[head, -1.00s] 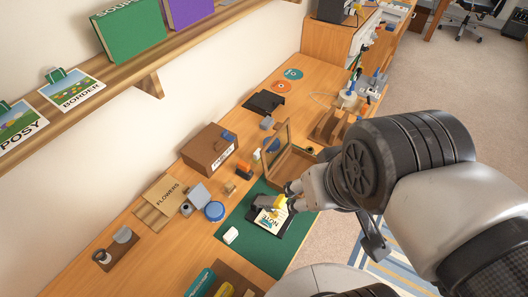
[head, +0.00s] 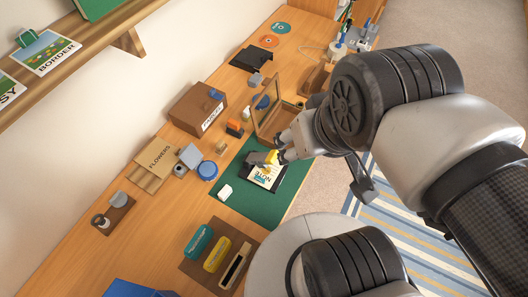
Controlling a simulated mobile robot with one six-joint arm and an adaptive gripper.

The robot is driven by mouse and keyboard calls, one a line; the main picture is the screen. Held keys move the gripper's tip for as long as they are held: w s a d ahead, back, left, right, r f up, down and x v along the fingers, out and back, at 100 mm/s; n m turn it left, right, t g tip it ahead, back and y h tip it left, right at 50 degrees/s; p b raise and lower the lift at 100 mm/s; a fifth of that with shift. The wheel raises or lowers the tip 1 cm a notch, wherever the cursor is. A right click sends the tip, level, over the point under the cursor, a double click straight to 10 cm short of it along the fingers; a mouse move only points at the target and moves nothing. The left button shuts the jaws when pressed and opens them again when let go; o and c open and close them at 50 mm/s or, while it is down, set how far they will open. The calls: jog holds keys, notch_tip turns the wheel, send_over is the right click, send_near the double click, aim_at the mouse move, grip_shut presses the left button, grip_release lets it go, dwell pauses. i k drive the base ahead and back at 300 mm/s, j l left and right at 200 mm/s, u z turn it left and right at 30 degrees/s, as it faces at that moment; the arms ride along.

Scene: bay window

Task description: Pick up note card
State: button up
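The note card (head: 268,177) is white, with "NOTE" printed on it and a coloured picture at its lower edge. It lies on a dark tray or board (head: 252,186) on the green mat (head: 244,203). The fingers hide part of the card. I cannot tell whether they touch it or how far apart they stand.
An open wooden box (head: 285,115) stands close behind my gripper. A brown tray (head: 190,268) holding several items lies at the front. The mat's lower part is clear.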

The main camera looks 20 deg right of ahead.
aim_at(265, 177)
jog(key=u, duration=0.9)
jog(key=l+u, duration=0.25)
jog(key=l, duration=0.25)
jog(key=l+u, duration=0.25)
jog(key=l, duration=0.3)
jog(key=l+u, duration=0.25)
jog(key=l, duration=0.25)
jog(key=k+l+u, duration=0.1)
jog(key=l+u, duration=0.15)
jog(key=l, duration=0.25)
jog(key=k+l+u, duration=0.25)
jog(key=l, duration=0.2)
jog(key=i+l, duration=0.05)
jog(key=i, duration=0.05)
